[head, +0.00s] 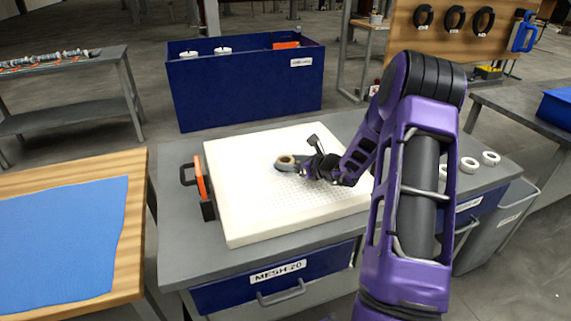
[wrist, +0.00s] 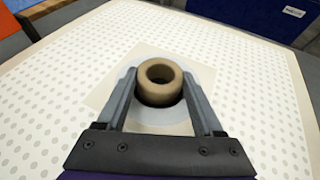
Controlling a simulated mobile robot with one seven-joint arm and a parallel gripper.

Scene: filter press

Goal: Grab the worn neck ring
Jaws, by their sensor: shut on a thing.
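The worn neck ring (wrist: 158,92) is a tan-brown ring with a dark hole, at the middle of the white dotted plate (wrist: 55,80). It also shows in the head view (head: 285,162), near the middle of the plate (head: 235,215). My gripper (wrist: 160,88) has one finger on each side of the ring and is shut on it. A grey disc area (wrist: 160,122) lies around and below the ring. Whether the ring touches the plate cannot be told.
The plate lies on a grey bench (head: 180,240) with an orange-black handle (head: 200,185) at its left. White rings (head: 468,165) sit on the bench at right. A blue bin (head: 245,90) stands behind. A wooden table with blue cloth (head: 60,240) is at left.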

